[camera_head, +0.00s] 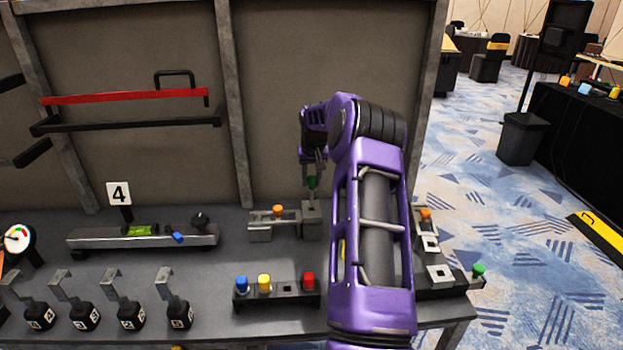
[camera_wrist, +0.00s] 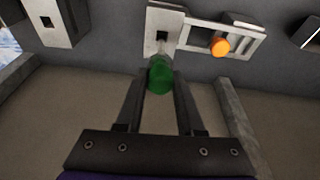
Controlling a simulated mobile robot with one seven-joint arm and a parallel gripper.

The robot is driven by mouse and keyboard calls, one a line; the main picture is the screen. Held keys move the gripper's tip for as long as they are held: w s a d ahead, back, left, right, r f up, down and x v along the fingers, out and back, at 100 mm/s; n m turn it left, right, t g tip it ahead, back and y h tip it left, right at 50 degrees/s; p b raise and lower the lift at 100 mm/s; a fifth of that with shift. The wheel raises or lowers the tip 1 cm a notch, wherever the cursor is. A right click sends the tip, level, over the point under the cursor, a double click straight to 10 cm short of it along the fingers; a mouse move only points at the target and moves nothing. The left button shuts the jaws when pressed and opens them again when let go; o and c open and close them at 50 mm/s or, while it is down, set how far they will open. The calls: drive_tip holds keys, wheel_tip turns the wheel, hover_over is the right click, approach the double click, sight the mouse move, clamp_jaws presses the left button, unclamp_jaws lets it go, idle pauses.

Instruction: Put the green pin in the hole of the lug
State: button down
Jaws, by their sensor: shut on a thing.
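The green pin (camera_head: 312,183) is upright between the fingers of my gripper (camera_head: 313,174), which is shut on it. The wrist view shows the pin's rounded green head (camera_wrist: 160,76) between the two dark fingertips. The grey lug (camera_head: 312,218) stands on the bench just below the pin. In the wrist view the lug (camera_wrist: 178,22) shows a dark square hole, just beyond the pin's head.
An orange-topped pin (camera_head: 278,210) sits in a grey bracket left of the lug. A rack (camera_head: 287,292) with blue, yellow and red pins stands in front. Another green-topped piece (camera_head: 478,269) is at the right end. A back panel (camera_head: 130,60) stands behind.

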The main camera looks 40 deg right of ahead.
sight(312, 194)
drive_tip(key=shift+f, duration=0.55)
idle(0.9)
drive_tip(key=shift+f+b, duration=0.55)
drive_tip(key=shift+f, duration=0.1)
drive_tip(key=shift+f, duration=0.15)
drive_tip(key=shift+f+b, duration=0.8)
drive_tip(key=shift+f, duration=0.6)
drive_tip(key=shift+f, duration=0.3)
drive_tip(key=shift+f+b, duration=0.35)
drive_tip(key=shift+f, duration=0.05)
drive_tip(key=shift+f, duration=0.15)
idle(0.3)
drive_tip(key=shift+c, duration=2.2)
unclamp_jaws()
